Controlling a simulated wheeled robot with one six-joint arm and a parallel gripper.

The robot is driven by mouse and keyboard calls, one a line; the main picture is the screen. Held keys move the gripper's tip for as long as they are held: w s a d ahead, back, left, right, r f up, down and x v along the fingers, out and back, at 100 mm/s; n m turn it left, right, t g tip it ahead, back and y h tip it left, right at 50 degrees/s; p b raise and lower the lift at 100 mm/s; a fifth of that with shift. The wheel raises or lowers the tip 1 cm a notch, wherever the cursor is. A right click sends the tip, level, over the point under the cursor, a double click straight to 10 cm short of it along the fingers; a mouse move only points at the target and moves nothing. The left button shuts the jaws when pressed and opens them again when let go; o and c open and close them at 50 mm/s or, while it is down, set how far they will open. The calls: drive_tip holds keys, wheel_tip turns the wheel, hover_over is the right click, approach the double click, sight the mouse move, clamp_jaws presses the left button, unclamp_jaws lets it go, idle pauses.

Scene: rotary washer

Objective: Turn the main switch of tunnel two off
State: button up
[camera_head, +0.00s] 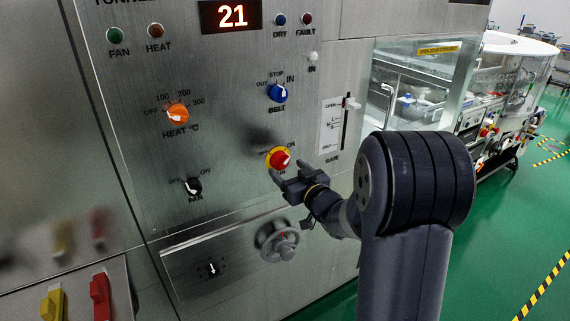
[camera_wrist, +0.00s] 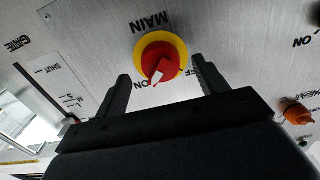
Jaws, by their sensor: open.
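The main switch (camera_head: 280,158) is a red rotary knob on a yellow disc, on the steel panel in the middle of the head view. In the wrist view, the main switch (camera_wrist: 158,57) appears upside down under the label MAIN, its white pointer toward ON; OFF is partly hidden behind a finger. My gripper (camera_head: 290,172) is open and empty just in front of and below the knob. In the wrist view, my gripper (camera_wrist: 160,72) has its fingers either side of the knob's lower part, apart from it; the remaining depth is unclear. The panel's tunnel number is cut off.
Around the switch are the blue belt knob (camera_head: 277,93), orange heat knob (camera_head: 178,114), black fan knob (camera_head: 193,187) and gate slider (camera_head: 350,103). A grey handwheel (camera_head: 279,242) sticks out below my gripper. Green floor (camera_head: 500,235) is clear at right.

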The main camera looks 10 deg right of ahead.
sight(281, 162)
drive_tip(key=shift+x, duration=1.35)
drive_tip(key=shift+c, duration=0.3)
drive_tip(key=c, duration=0.9)
